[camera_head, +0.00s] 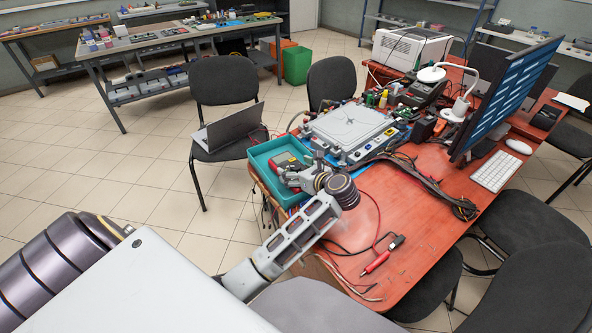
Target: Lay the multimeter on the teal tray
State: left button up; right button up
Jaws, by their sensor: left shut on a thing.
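The teal tray (259,166) sits at the near left end of the red-orange table. A red and grey device that looks like the multimeter (284,161) shows within the tray's outline, just beyond my fingers. My left gripper (290,177) is over the tray and shut on the multimeter; its fingers and wrist hide part of it. I cannot tell whether the multimeter touches the tray floor. My right gripper is not in view.
A grey-white case (350,131) stands just right of the tray. Dark cables (430,187) run across the table (408,235). A red probe (376,262) and loose wires lie near the front edge. A chair with a laptop (229,128) stands behind the tray.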

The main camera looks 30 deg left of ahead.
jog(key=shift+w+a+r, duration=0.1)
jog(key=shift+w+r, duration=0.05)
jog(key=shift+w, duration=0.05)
pick_arm(q)
jog(key=o, duration=1.3)
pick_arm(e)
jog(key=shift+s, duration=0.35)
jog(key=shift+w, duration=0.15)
